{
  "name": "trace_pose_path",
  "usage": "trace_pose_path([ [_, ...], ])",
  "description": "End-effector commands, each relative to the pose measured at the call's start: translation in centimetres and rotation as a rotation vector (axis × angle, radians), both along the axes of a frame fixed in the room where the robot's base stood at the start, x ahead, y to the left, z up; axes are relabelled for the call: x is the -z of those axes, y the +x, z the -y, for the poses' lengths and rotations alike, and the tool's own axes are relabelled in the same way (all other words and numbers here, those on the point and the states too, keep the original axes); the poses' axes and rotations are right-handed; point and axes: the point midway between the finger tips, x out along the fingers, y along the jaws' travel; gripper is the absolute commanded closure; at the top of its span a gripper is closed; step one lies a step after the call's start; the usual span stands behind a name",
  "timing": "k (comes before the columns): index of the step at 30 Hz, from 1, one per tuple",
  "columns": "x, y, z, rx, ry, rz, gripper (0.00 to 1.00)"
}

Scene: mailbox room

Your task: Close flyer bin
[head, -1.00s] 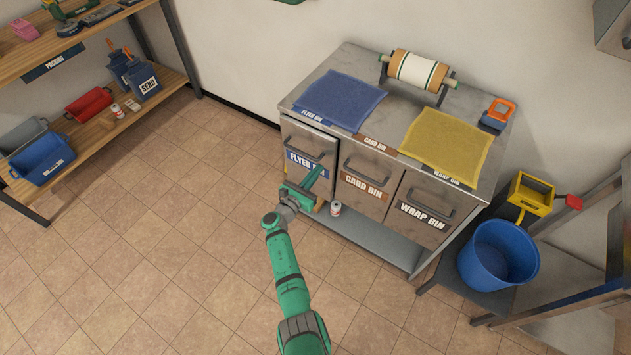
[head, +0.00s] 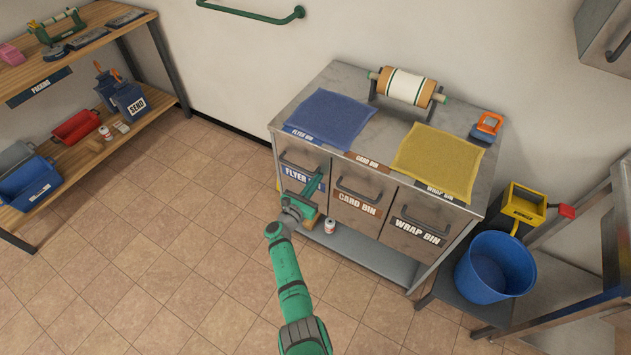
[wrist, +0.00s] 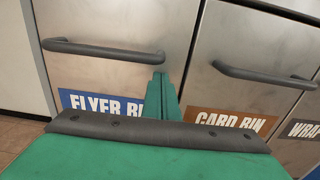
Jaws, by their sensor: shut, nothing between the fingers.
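The flyer bin (head: 290,160) is the left one of three grey metal bin fronts in the cabinet, with a dark bar handle and a blue label. It looks flush or nearly flush with its neighbours; a small gap is hard to rule out. My gripper (head: 318,178) is shut and empty, with its fingertips at the right part of the flyer bin's front. In the wrist view, the green fingers (wrist: 160,90) lie together by the right end of the flyer bin's handle (wrist: 100,50) and hide the end of the label (wrist: 95,102). Contact cannot be told.
The card bin (head: 357,190) and wrap bin (head: 420,230) sit to the right. A can (head: 330,227) stands on the low shelf below. A blue bucket (head: 495,265) stands at the right. Shelves with tubs (head: 75,127) are at the left. Open tiled floor lies in front.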

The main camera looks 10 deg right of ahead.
Motion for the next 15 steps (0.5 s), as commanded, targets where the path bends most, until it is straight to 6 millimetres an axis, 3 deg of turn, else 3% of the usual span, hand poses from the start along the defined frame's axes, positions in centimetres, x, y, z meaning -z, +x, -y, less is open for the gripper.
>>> trace_pose_path([
  [1,-0.3,0.3,1.0,0.014,0.008,0.003,1.0],
  [5,-0.3,-0.5,0.4,0.013,0.006,0.003,1.0],
  [15,-0.1,-5.4,-4.2,0.003,0.0,0.003,1.0],
])
